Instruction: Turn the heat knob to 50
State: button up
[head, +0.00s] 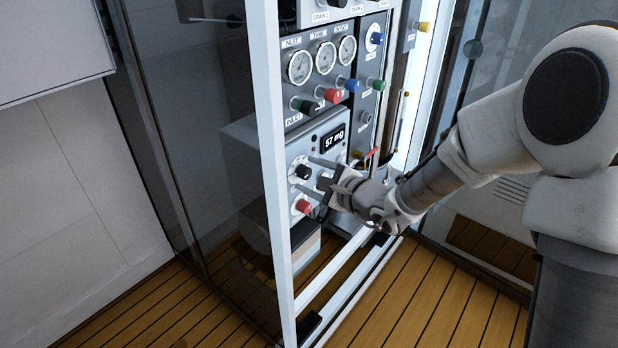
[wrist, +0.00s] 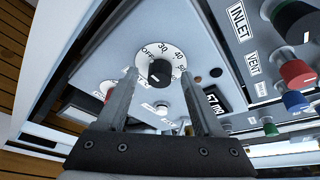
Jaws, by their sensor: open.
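The heat knob (wrist: 159,71) is a black knob on a white round dial marked OFF, 30, 40 and 50 in the wrist view. It also shows in the head view (head: 301,172) on the pale grey panel, below the lit display. I cannot tell which mark its pointer faces. My gripper (head: 311,175) is open in front of the panel at the height of this knob. In the wrist view its two fingers (wrist: 158,76) stand on either side of the knob, with gaps seen between. I cannot tell if the fingertips reach past the knob's face.
A lit display (head: 333,139) reads 57 mg. A red knob (head: 303,206) sits below the heat knob. Above are gauges (head: 326,58) and green, red and blue knobs. A white frame post (head: 273,150) stands close to the panel's left.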

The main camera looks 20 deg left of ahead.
jog(key=shift+w+a+f, duration=0.1)
jog(key=shift+w+a, duration=0.15)
jog(key=shift+a, duration=0.1)
grip_shut()
jog(key=shift+p, duration=0.3)
